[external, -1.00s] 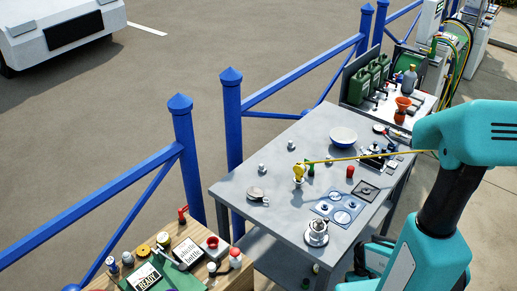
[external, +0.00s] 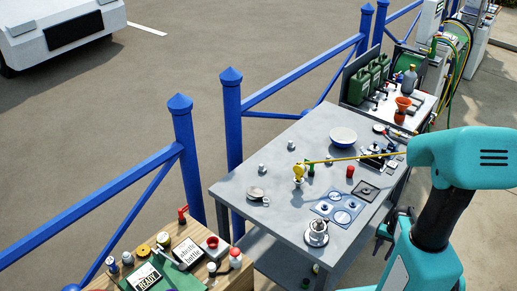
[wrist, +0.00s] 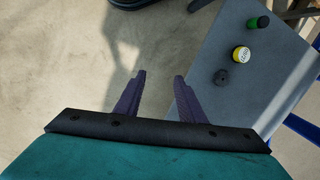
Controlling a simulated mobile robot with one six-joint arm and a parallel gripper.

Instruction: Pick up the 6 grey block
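I cannot make out a grey block marked 6 in either view. In the external view my gripper (external: 386,238) hangs beside the right edge of the grey table (external: 235,187).
A lower shelf (external: 272,262) lies under the table. Blue railings (external: 95,208) run behind. A cluttered wooden table (external: 222,285) stands front left.

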